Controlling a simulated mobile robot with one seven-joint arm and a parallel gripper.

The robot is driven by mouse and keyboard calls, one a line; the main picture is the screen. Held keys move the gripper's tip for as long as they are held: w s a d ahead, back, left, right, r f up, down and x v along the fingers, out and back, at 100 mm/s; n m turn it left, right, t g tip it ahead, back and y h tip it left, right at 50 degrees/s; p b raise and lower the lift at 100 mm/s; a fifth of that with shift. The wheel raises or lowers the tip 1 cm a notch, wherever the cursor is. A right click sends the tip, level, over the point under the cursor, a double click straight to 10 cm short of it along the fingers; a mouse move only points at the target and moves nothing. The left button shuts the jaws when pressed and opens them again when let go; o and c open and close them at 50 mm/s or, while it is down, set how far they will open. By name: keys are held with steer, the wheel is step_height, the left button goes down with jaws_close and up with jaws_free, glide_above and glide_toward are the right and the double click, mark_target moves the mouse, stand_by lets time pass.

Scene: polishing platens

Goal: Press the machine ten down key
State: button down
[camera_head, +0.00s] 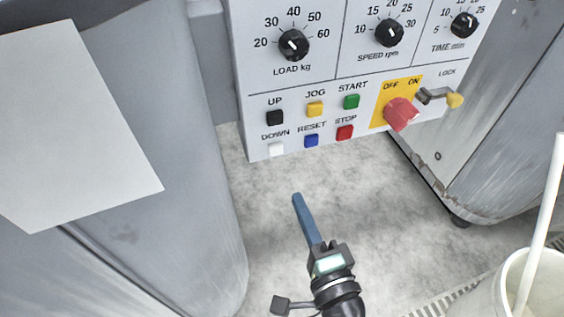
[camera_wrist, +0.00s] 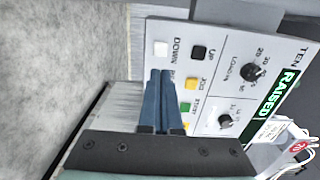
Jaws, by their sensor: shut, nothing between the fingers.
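The machine's control panel (camera_head: 360,75) faces me in the head view. Its white DOWN key (camera_head: 276,149) is at the lower left, below the black UP key (camera_head: 275,117). In the wrist view the DOWN key (camera_wrist: 161,48) shows just beyond the fingertips, and the panel carries the label TEN and a green RAISED sign (camera_wrist: 278,103). My gripper (camera_head: 297,197) has blue fingers, shut and empty, below the panel in the head view. In the wrist view my gripper (camera_wrist: 160,73) overlaps part of the panel and hides some keys. I see no contact with the DOWN key.
The yellow JOG (camera_head: 315,109), green START (camera_head: 351,101), blue RESET (camera_head: 311,140) and red STOP (camera_head: 344,132) keys sit close by. A red OFF/ON switch (camera_head: 400,114) and a lock lever (camera_head: 440,96) are further right. A white bucket (camera_head: 505,285) stands at lower right.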

mark_target(277, 152)
steer(key=b+x, duration=0.1)
steer(key=x, duration=0.8)
steer(key=shift+w+a+f+b, duration=0.1)
steer(key=shift+w+b, duration=0.2)
steer(key=shift+b, duration=0.05)
steer(key=shift+w+a, duration=0.2)
steer(key=shift+w, duration=0.35)
steer(key=shift+w, duration=0.1)
